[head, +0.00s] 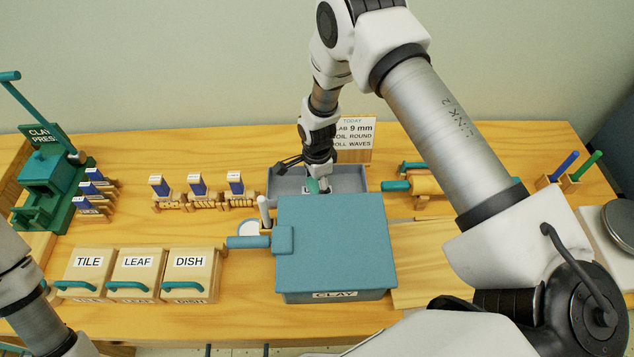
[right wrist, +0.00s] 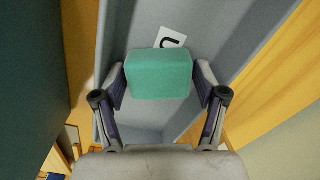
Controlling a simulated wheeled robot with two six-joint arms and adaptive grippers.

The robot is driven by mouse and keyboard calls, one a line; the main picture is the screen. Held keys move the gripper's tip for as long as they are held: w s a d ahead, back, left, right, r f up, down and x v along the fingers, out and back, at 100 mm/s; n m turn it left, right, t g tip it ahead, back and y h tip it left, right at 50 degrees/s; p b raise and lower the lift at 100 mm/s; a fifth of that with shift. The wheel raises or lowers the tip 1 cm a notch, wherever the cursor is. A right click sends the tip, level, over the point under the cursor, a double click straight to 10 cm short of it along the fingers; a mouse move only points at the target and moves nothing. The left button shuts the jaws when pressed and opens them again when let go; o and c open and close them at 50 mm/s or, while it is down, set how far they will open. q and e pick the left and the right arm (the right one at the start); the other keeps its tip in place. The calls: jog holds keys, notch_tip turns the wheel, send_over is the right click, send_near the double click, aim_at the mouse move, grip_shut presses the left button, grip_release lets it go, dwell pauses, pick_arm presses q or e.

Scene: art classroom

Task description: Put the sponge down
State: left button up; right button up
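The sponge (right wrist: 158,74) is a teal block with rounded edges. It sits between the two fingers of my right gripper (right wrist: 160,85), which are closed against its sides. In the head view, the sponge (head: 312,186) shows as a small green patch below my right gripper (head: 316,178), at the grey tray (head: 348,176). The right wrist view shows the tray's grey floor and walls around the sponge, with a white label partly hidden behind it. I cannot tell whether the sponge touches the tray floor. My left arm shows at the lower left; its gripper is out of view.
A large blue-grey clay box (head: 335,240) stands just in front of the tray. Lidded TILE, LEAF and DISH boxes (head: 190,275) stand front left. A teal-handled roller (head: 425,183) lies right of the tray, and a sign (head: 355,138) stands behind it.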

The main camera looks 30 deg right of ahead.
jog(key=shift+r, duration=0.1)
notch_tip(320, 180, up, 12)
jog(key=b, duration=0.2)
jog(key=shift+b, duration=0.3)
jog(key=shift+r, duration=0.15)
